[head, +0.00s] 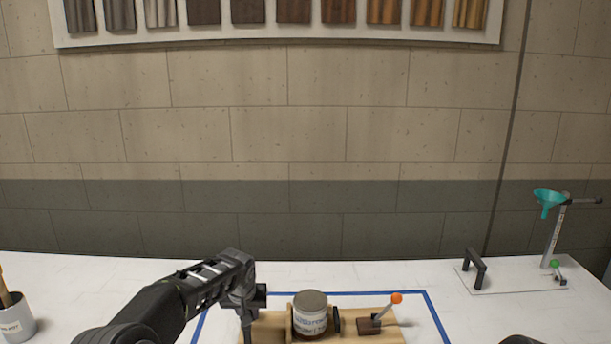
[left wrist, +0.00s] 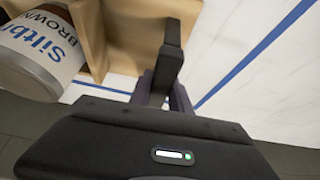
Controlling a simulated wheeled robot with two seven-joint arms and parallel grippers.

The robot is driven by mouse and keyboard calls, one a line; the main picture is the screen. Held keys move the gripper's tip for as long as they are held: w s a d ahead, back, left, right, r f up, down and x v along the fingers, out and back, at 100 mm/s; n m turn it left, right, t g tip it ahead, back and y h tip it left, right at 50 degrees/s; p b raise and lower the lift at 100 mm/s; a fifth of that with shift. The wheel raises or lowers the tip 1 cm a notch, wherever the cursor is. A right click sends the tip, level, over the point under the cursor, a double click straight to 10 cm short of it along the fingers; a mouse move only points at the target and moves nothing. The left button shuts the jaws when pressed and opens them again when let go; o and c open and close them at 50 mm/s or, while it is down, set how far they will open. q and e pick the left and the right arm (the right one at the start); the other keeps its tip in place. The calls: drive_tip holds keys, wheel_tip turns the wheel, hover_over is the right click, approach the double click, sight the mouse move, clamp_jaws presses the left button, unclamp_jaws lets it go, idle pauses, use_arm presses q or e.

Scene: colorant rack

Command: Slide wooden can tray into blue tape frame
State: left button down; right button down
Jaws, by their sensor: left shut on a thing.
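The wooden can tray (head: 270,328) is at the bottom of the head view, and its near side is cut off. My left gripper (head: 248,322) is shut on the tray's left end. The left wrist view shows a finger against the tray's wood (left wrist: 125,35), with the tape (left wrist: 250,55) beyond.
A grey cup with a brush (head: 14,320) stands at the far left. At the right, a plate with a black handle (head: 475,268) and a stand with a teal funnel (head: 549,199) occupy the table's back. White table between them is clear. A tiled wall rises behind.

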use_arm(q)
drive_tip(key=shift+w+r, duration=0.1)
drive_tip(key=shift+w, duration=0.05)
use_arm(e)
drive_tip(key=shift+r, duration=0.1)
use_arm(q)
drive_tip(key=c, duration=1.1)
unclamp_jaws()
drive_tip(key=shift+a+f, duration=0.1)
drive_tip(key=shift+f, duration=0.15)
drive_tip(key=shift+r, duration=0.3)
drive_tip(key=b+v, duration=0.2)
drive_tip(key=v, duration=0.5)
drive_tip(key=shift+s+r, duration=0.2)
drive_tip(key=shift+s, duration=0.05)
use_arm(e)
drive_tip(key=shift+s+f, duration=0.2)
drive_tip(key=shift+f, duration=0.95)
